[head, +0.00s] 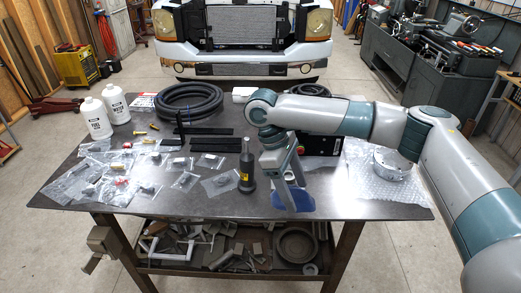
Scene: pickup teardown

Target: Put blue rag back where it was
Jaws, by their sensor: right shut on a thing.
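The blue rag (304,203) is a small dark blue patch near the front edge of the workbench, right of the centre. My right gripper (294,200) points down at it and is shut on it. Its fingers cover part of the rag. I cannot tell whether the rag still touches the bench top or hangs just above it. My left gripper is not in view.
Bubble wrap with a round metal part (392,165) lies at the right. Bagged small parts, white bottles (115,104) and a coiled hose (189,102) occupy the left and back. A truck front stands behind.

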